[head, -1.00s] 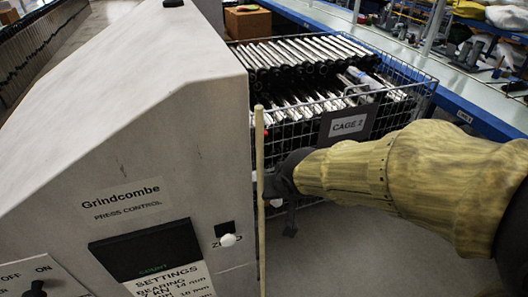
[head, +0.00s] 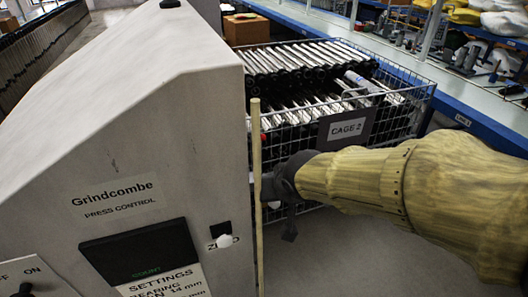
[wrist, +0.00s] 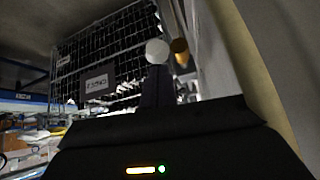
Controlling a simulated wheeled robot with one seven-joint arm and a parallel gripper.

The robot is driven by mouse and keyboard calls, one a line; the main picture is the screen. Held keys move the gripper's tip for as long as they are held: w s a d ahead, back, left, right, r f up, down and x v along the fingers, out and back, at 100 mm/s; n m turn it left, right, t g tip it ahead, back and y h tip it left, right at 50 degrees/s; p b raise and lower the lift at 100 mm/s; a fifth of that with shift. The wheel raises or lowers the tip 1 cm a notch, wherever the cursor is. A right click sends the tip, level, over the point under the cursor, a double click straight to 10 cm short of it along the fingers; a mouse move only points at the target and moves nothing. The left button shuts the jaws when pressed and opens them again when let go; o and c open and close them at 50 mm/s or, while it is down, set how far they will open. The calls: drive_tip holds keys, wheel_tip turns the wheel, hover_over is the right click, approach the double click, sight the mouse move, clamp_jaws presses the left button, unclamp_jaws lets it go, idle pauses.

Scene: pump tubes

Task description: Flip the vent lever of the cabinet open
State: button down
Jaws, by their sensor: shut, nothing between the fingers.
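The cabinet (head: 140,130) is the big grey sloped "Grindcombe Press Control" housing at the left of the head view. My gripper (head: 270,188) is at its right side, low, shut and empty; a thin wooden pole (head: 257,150) stands upright in front of its tip. In the wrist view the dark gripper (wrist: 158,88) points up beside a grey wall (wrist: 220,70), with a white round knob (wrist: 157,52) and a brown round end (wrist: 180,52) near its tip. I cannot tell whether either belongs to the vent lever, or whether the gripper touches them. No vent lever is clearly identifiable in the head view.
A wire basket (head: 395,130) of metal tubes, labelled "CAGE 2", stands behind my gripper. A blue-edged bench (head: 455,120) runs along the right. The cabinet front has a white knob (head: 225,241) and a dark counter panel (head: 140,252). Open floor shows below my arm.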

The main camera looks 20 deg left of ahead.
drive_tip(key=r+p, duration=0.1)
drive_tip(key=w+r+p, duration=0.1)
drive_tip(key=r+p, duration=0.2)
drive_tip(key=shift+w+a, duration=0.2)
drive_tip(key=shift+w, duration=0.15)
drive_tip(key=s+d+b, duration=0.1)
drive_tip(key=s+d, duration=0.4)
drive_tip(key=s, duration=0.3)
drive_tip(key=shift+s+d+b, duration=0.2)
drive_tip(key=shift+d+b, duration=0.1)
drive_tip(key=shift+r, duration=0.1)
drive_tip(key=w+d+f+m+g+h+p, duration=0.1)
drive_tip(key=d+p, duration=0.4)
drive_tip(key=d, duration=0.5)
drive_tip(key=d+f+m+g+h+p, duration=0.1)
drive_tip(key=d+m+g+h+p, duration=0.1)
drive_tip(key=d, duration=0.8)
drive_tip(key=m+h+p, duration=0.1)
drive_tip(key=m+p, duration=0.1)
drive_tip(key=p, duration=0.1)
drive_tip(key=shift+w+d+f+m+g, duration=0.15)
drive_tip(key=shift+w+f+m+g, duration=0.15)
drive_tip(key=shift+w+g, duration=0.1)
